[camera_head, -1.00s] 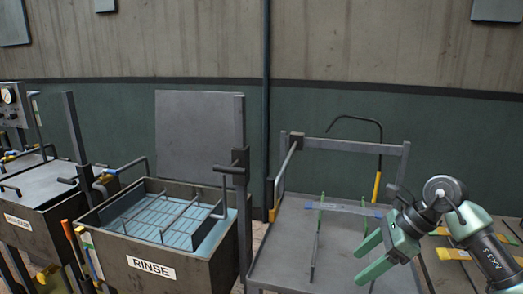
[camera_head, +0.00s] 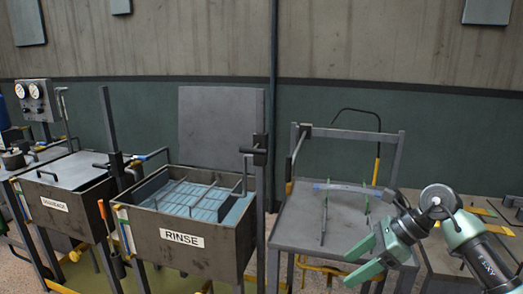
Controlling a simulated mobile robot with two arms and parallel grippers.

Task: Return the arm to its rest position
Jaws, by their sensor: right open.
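My right gripper (camera_head: 372,260) comes in from the lower right on a green and dark grey arm. Its green fingers are apart with nothing between them. It shows in front of the right edge of a grey metal stand (camera_head: 300,231). A rack with green uprights and a blue bar (camera_head: 345,187) stands on that stand, behind and to the left of the gripper. I cannot tell the exact distance between gripper and stand. My left gripper is out of view.
A tank labelled RINSE (camera_head: 213,258) with blue liquid and a wire rack stands left of the stand. A second labelled tank (camera_head: 72,217) is at the far left. A low table (camera_head: 455,262) with yellow-handled items lies behind my right arm. A hooked rod (camera_head: 377,165) rises behind the stand.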

